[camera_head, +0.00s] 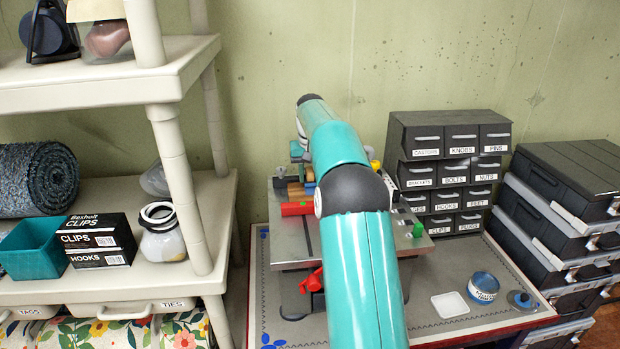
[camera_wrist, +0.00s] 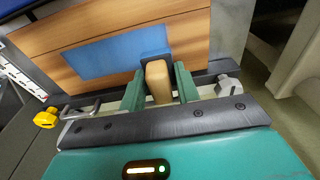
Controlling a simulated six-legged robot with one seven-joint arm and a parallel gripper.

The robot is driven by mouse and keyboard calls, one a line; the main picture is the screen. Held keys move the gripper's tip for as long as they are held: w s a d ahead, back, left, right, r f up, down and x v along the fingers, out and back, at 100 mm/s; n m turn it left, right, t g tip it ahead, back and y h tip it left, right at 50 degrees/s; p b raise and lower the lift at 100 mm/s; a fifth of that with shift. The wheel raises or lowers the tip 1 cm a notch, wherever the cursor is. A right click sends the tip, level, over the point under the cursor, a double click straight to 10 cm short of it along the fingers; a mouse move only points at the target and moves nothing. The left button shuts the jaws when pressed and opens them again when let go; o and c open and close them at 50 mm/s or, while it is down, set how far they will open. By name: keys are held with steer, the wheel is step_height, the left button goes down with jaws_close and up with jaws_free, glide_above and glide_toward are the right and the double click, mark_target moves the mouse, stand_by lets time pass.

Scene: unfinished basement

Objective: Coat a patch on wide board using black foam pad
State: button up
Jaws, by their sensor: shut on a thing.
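My gripper (camera_wrist: 158,78) is shut on the tan handle (camera_wrist: 158,85) of the black foam pad (camera_wrist: 146,70) in the wrist view, one green finger on each side. The wide board (camera_wrist: 190,28) is wood-coloured and lies in front of the fingers. A blue patch (camera_wrist: 100,55) covers part of it, with a darker blue area at its right end beside the pad. The pad is at that right end; I cannot tell whether it touches the board.
A blue labelled tin (camera_head: 483,287), a small lid-like disc (camera_head: 522,300) and a white tray (camera_head: 450,304) stand on the bench mat at right. Labelled drawers (camera_head: 450,165) stand behind. A red item (camera_head: 297,209) lies beside the board. A shelf (camera_head: 200,180) flanks the left.

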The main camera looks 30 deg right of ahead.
steer(key=shift+s+r, duration=0.1)
steer(key=shift+r, duration=2.15)
steer(key=shift+r, duration=1.5)
